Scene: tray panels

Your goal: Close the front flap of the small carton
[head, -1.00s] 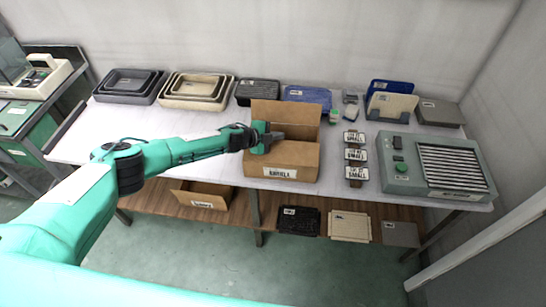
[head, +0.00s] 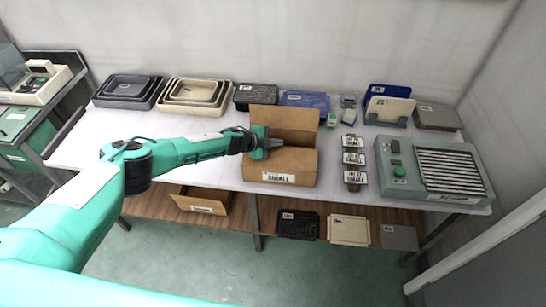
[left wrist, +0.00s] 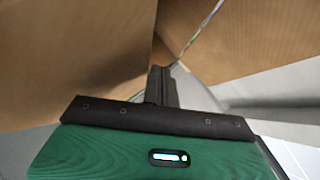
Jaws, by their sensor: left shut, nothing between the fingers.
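A brown cardboard carton (head: 296,165) stands on the white table in the middle of the head view, with a label low on its front. A tall back flap (head: 290,117) stands upright, and the carton's top is at least partly open. I cannot clearly tell the front flap from the front wall. My left gripper (head: 279,145) is shut and empty, reaching in from the left over the carton's left side and opening. In the left wrist view the thin shut fingers (left wrist: 162,85) point between brown cardboard panels (left wrist: 80,55); contact cannot be told. My right gripper is not in view.
Nested grey trays (head: 104,95) and beige trays (head: 168,103) stand behind left. Small labelled plates (head: 353,159) and a grey-green device (head: 393,185) stand to the right. Another open carton (head: 222,206) and flat panels (head: 298,232) are on the lower shelf.

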